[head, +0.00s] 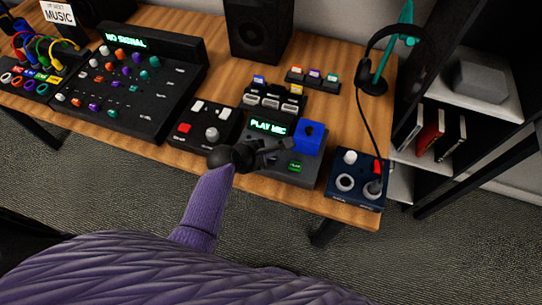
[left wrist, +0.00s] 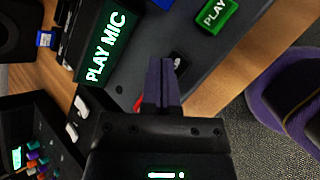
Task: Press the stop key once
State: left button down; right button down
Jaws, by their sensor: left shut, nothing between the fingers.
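The player (head: 261,141) is a dark grey box with a lit green "PLAY MIC" display (head: 270,126). Its green PLAY key (head: 295,167) is near the front edge and also shows in the left wrist view (left wrist: 215,15). A black key with a white marking (left wrist: 180,63) is beside my fingertips in the left wrist view. It is partly hidden, and I cannot read its label in full. My left gripper (head: 283,146) is shut and empty over the player's face. Its fingers (left wrist: 162,65) lie close to the black key; I cannot tell whether they touch it.
A blue block (head: 310,137) is at the player's right. A small box with a white knob (head: 206,127) is left of it, and a navy box (head: 356,181) with a cable is right. A headphone stand (head: 374,82) is behind. The mixer (head: 131,78) is farther left.

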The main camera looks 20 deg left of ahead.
pick_arm(q)
jog(key=shift+f, duration=0.1)
jog(key=shift+f, duration=0.35)
jog(key=shift+f+b, duration=0.35)
jog(key=shift+f, duration=0.05)
dwell(0.4)
jog(key=shift+r, duration=0.15)
jog(key=shift+r+p, duration=0.7)
jog(key=shift+p, duration=0.25)
notch_tip(320, 180, up, 5)
jog(key=p, duration=0.5)
jog(key=shift+r+p, duration=0.15)
jog(key=shift+p, duration=0.15)
